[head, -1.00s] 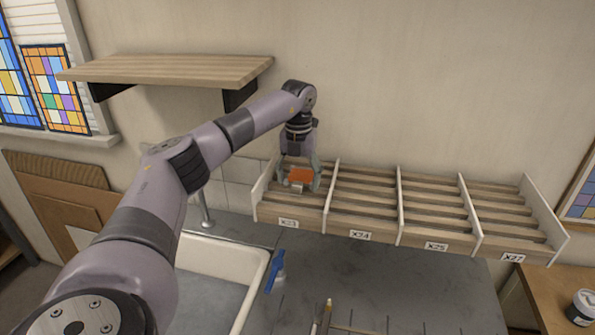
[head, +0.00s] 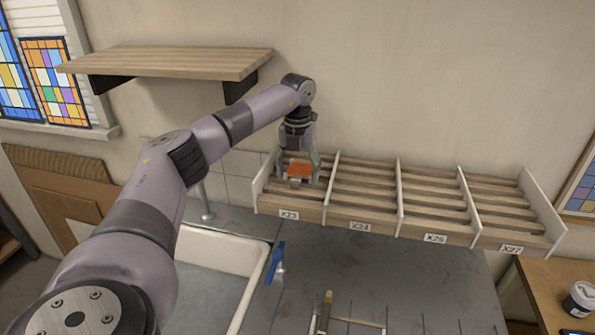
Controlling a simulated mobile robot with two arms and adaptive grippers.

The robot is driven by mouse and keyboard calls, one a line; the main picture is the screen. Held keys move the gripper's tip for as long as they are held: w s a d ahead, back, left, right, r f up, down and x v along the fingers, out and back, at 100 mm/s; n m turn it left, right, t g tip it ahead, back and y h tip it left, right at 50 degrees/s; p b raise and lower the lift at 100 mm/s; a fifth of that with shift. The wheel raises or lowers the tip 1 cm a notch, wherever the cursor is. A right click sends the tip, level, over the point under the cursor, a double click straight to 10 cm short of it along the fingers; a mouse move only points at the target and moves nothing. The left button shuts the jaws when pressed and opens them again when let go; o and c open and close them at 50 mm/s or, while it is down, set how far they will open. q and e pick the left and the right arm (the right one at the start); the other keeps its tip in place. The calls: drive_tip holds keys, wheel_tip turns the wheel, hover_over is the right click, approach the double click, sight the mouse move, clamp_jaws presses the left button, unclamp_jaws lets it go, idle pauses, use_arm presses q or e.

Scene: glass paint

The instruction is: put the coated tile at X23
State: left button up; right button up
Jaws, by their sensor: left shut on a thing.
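My left gripper (head: 299,175) is shut on an orange coated tile (head: 299,169). It holds the tile low at the leftmost bay of the slatted wooden rack, above the label X23 (head: 288,215). The tile shows between the two fingers; whether it touches the slats I cannot tell. The rack (head: 430,231) has bays split by white dividers, with the labels X24, a blurred one that looks like X26 or X25, and X27 to the right. The other bays look empty. My right gripper is not in view.
A white sink (head: 255,258) lies below and left of the rack, with a tap (head: 206,205) behind it. A blue-handled tool (head: 275,262) lies on the grey counter (head: 400,280). A wooden shelf (head: 180,62) hangs above the arm. A jar (head: 580,299) stands at right.

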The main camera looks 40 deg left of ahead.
use_arm(q)
drive_tip(key=shift+f, duration=0.3)
idle(0.4)
drive_tip(key=shift+r, duration=0.1)
idle(0.5)
drive_tip(key=o, duration=1.3)
drive_tip(key=shift+o, duration=0.9)
drive_tip(key=shift+r, duration=4.05)
drive_tip(key=shift+f, duration=0.1)
